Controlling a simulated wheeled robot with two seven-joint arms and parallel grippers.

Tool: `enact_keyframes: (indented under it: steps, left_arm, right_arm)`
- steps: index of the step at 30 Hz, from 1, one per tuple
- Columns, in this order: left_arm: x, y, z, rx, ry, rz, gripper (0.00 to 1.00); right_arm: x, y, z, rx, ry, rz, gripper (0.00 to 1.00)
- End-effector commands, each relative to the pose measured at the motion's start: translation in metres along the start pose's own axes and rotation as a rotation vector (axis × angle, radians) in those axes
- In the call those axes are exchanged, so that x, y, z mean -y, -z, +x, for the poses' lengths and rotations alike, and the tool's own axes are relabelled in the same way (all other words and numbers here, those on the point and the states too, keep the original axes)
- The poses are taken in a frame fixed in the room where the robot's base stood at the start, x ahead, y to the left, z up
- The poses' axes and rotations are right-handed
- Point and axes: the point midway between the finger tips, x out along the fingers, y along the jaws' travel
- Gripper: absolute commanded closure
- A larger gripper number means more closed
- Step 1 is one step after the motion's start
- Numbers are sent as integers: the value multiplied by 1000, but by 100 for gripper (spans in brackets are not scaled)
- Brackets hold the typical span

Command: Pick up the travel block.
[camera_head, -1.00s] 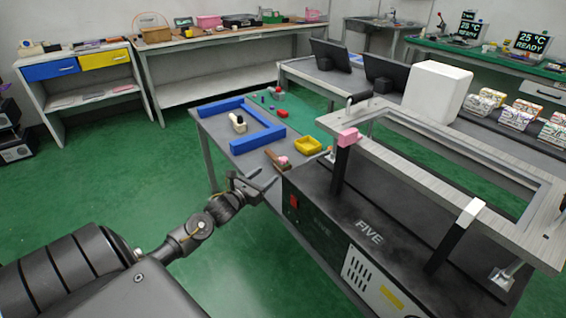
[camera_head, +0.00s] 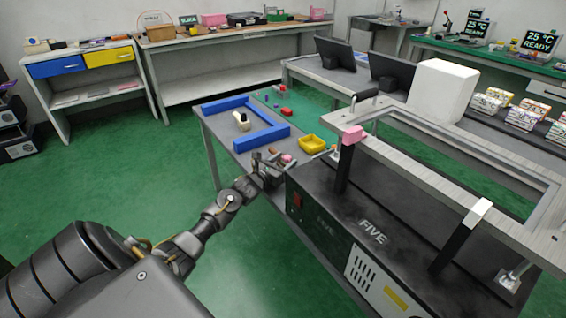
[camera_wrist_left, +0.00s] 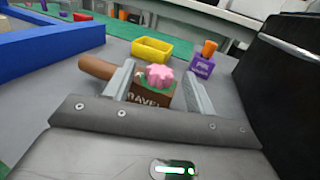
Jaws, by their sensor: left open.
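The travel block (camera_wrist_left: 150,97) is a brown block with pale letters partly showing as "RAVEL" in the left wrist view. A pink star-shaped knob (camera_wrist_left: 159,77) sits on its top, and a brown rounded handle (camera_wrist_left: 97,67) shows to its left. My left gripper (camera_wrist_left: 158,84) is open, with one finger on each side of the block; I cannot tell whether either touches it. The gripper body hides the block's lower part. In the head view my left gripper (camera_head: 270,166) is at the table's near edge, close to the pink knob (camera_head: 287,158). My right gripper is not in view.
A yellow tray (camera_wrist_left: 153,49) lies behind the block, and a purple block with an orange peg (camera_wrist_left: 202,65) stands behind right. A blue frame (camera_head: 262,138) lies to the left. The black FIVE machine (camera_head: 345,225) stands close on the right.

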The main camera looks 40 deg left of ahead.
Motion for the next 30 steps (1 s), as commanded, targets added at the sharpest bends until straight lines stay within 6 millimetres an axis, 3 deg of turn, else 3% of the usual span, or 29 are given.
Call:
enact_keyframes:
  steps: [6,18,30]
  left_arm:
    - [0,0,0,0,1,0,46]
    - [1,0,0,0,1,0,97]
    - [0,-10,0,2,2,3,97]
  right_arm:
    - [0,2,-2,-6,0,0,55]
    - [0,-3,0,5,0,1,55]
    - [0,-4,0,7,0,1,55]
